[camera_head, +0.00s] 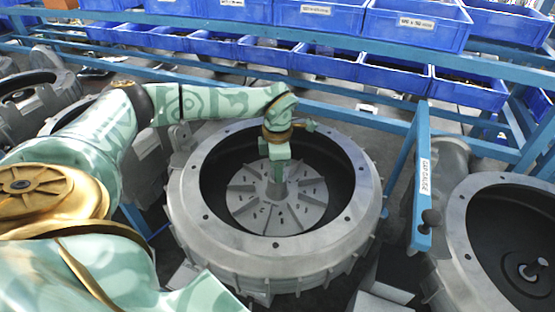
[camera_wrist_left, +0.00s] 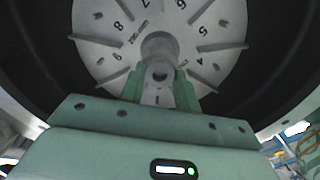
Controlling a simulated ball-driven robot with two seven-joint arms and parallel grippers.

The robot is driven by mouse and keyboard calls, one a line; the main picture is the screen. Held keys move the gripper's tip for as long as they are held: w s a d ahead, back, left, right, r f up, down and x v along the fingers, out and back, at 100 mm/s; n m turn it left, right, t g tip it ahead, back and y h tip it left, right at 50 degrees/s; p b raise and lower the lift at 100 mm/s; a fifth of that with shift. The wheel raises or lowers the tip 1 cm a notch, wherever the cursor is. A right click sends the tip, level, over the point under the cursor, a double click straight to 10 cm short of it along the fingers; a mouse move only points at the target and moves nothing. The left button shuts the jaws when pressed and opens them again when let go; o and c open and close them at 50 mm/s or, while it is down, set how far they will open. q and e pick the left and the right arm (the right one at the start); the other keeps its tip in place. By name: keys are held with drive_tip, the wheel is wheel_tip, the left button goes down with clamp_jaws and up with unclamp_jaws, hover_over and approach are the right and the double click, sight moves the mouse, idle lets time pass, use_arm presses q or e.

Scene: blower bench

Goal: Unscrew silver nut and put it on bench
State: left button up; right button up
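The large grey blower housing (camera_head: 185,210) stands open in the middle of the head view. Its numbered impeller disc (camera_head: 247,205) has a central shaft (camera_head: 277,192), which also shows in the left wrist view (camera_wrist_left: 158,48). My left gripper (camera_head: 279,178) points down over the shaft. In the left wrist view its green fingers (camera_wrist_left: 159,78) stand apart, one each side of the grey shaft end. I cannot tell whether they touch it. A separate silver nut cannot be made out there; the fingers partly hide the shaft end. My right gripper is not in view.
A second housing (camera_head: 462,235) with a central stud (camera_head: 535,269) stands at the right. A blue frame (camera_head: 420,165) labelled "GAP GAUGE" rises between the two housings. Blue bins (camera_head: 415,27) line the rack behind. Another casting (camera_head: 62,92) lies at the left.

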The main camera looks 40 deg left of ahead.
use_arm(q)
drive_tip(key=shift+c, duration=0.9)
drive_tip(key=n, duration=0.3)
drive_tip(key=shift+r+p, duration=0.1)
drive_tip(key=shift+p, duration=0.3)
drive_tip(key=n, duration=0.2)
drive_tip(key=shift+n, duration=0.4)
drive_tip(key=n+p, duration=0.1)
drive_tip(key=n, duration=0.5)
drive_tip(key=shift+n, duration=0.4)
drive_tip(key=n, duration=1.2)
drive_tip(key=shift+n+p, duration=0.3)
drive_tip(key=shift+p, duration=0.05)
drive_tip(key=o, duration=0.7)
